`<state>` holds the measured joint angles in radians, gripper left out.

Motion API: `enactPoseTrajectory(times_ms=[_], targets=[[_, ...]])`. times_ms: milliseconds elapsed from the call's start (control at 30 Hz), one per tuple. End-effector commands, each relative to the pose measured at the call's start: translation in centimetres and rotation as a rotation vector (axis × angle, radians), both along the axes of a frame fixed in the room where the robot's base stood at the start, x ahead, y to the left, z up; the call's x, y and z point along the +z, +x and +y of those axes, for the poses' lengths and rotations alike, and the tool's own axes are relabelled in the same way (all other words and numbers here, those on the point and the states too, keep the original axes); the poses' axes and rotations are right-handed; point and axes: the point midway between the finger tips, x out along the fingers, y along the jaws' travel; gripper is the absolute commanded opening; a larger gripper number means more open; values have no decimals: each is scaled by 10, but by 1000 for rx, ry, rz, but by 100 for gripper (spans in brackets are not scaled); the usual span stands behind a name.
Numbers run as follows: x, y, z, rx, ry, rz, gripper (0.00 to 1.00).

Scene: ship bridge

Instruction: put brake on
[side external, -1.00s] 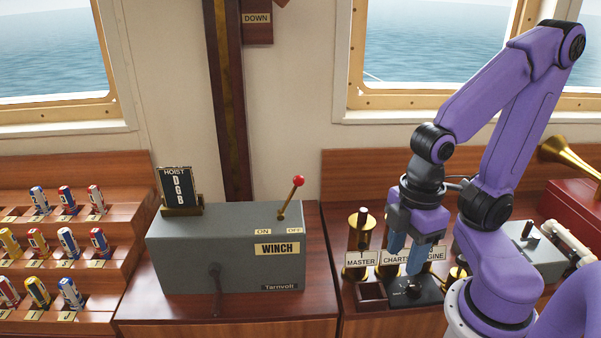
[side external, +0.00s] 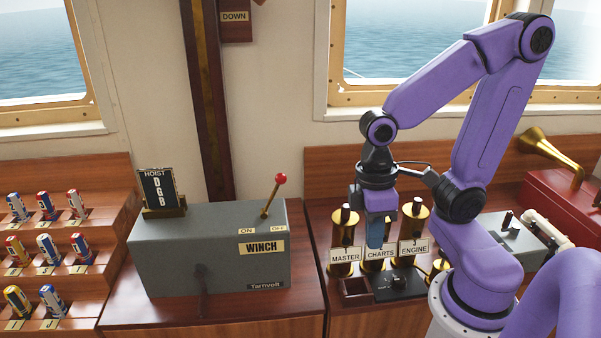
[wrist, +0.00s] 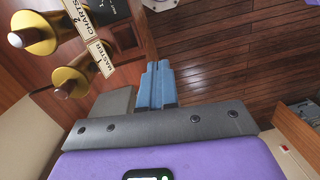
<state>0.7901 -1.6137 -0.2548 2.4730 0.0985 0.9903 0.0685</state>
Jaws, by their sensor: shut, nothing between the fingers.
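No label reading "brake" shows. The grey winch box (side external: 150,268) stands at centre left in the side view, marked WINCH. Its red-knobbed lever (side external: 281,179) rises from the top and leans right, toward the OFF label (side external: 278,228) and away from the ON label (side external: 246,231). A dark crank-like shape (side external: 203,278) shows faintly at the box's front. My gripper (side external: 376,245) has blue fingers, shut and empty, pointing down in front of the CHARTS cylinder, right of the winch box and apart from it. The shut fingers also show in the wrist view (wrist: 158,68).
Brass cylinders marked MASTER (side external: 345,225), CHARTS and ENGINE (side external: 413,222) stand close around my gripper. A HOIST sign (side external: 158,187) stands on the winch box's left end. Racks of coloured cartridges (side external: 45,250) fill the left. Room above the winch is clear.

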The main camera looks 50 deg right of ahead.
Motion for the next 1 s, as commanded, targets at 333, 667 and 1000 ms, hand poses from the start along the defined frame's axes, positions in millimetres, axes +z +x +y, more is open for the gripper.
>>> enactPoseTrajectory(times_ms=[333,667,1000], targets=[[1,28,-10,-371,-7,120,0],[5,51,-19,-713,12,241,0],[10,73,-28,-1056,58,369,0]])
